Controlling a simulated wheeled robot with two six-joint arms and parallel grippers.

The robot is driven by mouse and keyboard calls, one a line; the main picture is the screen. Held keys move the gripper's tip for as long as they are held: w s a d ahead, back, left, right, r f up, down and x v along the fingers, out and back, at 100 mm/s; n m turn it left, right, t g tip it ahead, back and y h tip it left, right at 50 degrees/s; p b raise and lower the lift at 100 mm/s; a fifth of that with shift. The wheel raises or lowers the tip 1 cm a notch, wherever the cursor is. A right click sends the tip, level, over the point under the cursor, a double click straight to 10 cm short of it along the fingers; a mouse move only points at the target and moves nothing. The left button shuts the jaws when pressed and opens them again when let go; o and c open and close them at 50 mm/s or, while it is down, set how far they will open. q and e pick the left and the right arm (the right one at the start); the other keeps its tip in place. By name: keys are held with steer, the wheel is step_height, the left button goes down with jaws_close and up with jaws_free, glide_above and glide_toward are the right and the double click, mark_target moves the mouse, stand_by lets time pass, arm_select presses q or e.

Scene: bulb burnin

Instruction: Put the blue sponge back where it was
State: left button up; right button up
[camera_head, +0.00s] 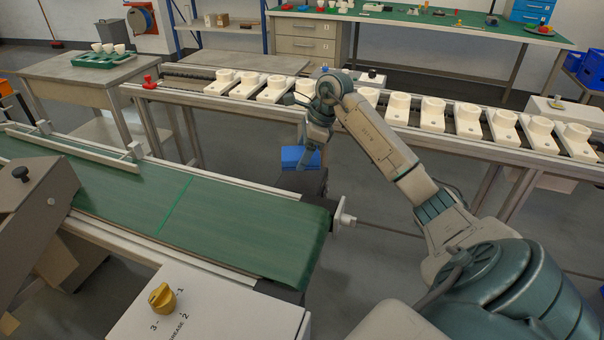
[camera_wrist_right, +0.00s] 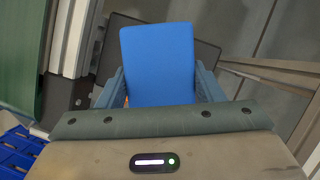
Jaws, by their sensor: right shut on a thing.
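The blue sponge (camera_head: 293,160) is a flat blue block just past the far right end of the green conveyor belt in the head view. In the right wrist view the sponge (camera_wrist_right: 157,52) stands out between the two fingers, and its broad face fills the gap. My right gripper (camera_wrist_right: 160,90) is shut on it. In the head view the right gripper (camera_head: 304,157) points down at the sponge. A dark flat surface (camera_head: 312,184) lies under the sponge; whether they touch I cannot tell. My left gripper is not in view.
The green conveyor belt (camera_head: 130,195) lies left of the sponge. Behind is a rail bench (camera_head: 345,102) with several white sockets. A white control box (camera_head: 225,318) with a yellow knob (camera_head: 162,297) stands in front. Grey floor is free right of the belt end.

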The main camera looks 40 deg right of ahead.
mark_target(303, 179)
steer(key=shift+f, duration=2.7)
steer(key=shift+f, duration=0.1)
steer(key=o, duration=1.1)
steer(key=v, duration=1.2)
